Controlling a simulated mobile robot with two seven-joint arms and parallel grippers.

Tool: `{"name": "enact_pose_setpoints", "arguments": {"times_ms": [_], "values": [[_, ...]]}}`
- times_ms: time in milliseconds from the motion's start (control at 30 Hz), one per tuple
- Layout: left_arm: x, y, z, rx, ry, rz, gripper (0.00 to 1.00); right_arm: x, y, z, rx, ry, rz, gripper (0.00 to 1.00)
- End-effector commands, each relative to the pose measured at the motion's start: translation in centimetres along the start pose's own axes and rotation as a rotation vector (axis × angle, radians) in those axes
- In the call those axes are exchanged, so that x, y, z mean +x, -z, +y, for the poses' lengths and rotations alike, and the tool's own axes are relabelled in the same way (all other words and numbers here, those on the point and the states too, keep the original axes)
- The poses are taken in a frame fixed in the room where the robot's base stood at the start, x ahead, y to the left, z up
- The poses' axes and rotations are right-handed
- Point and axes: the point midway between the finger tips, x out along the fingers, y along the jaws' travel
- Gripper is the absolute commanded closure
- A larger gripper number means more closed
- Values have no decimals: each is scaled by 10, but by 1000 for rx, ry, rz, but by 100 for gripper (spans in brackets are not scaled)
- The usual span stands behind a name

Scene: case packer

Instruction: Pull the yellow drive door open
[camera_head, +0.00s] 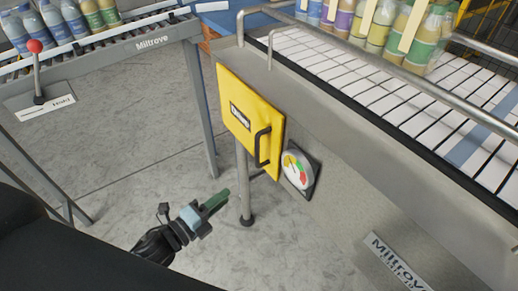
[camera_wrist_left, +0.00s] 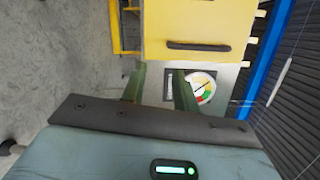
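The yellow drive door (camera_head: 248,108) is on the side of the steel conveyor machine and looks shut. It carries a dark label and a black bar handle (camera_head: 262,147) near its right edge. In the left wrist view the door (camera_wrist_left: 195,20) is at the top, with its handle (camera_wrist_left: 198,46) lying across just beyond the fingers. My left gripper (camera_head: 224,197) is below and left of the handle, apart from it. In the left wrist view its two green fingers (camera_wrist_left: 160,85) stand apart with nothing between them. My right gripper is not in view.
A round gauge (camera_head: 297,169) sits right of the door. A metal leg (camera_head: 245,185) stands behind the left gripper. Bottles stand on the conveyor (camera_head: 400,97) above and on a second conveyor (camera_head: 130,50) at left. A red-knobbed lever (camera_head: 36,65) is far left. The floor between is clear.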

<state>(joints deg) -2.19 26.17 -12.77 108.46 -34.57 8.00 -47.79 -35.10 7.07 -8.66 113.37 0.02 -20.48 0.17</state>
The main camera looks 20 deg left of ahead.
Motion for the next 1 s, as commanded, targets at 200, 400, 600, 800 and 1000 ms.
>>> {"name": "enact_pose_setpoints", "arguments": {"times_ms": [200,400,600,800,1000], "values": [[48,-30,-57,867,242,176,70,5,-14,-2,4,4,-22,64],[61,-42,-77,1279,349,243,70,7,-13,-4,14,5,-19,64],[63,-45,-80,1361,369,255,70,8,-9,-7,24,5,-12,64],[73,-42,-84,1357,370,248,70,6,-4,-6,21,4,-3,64],[100,-32,-90,1356,370,245,70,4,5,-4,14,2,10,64]]}}
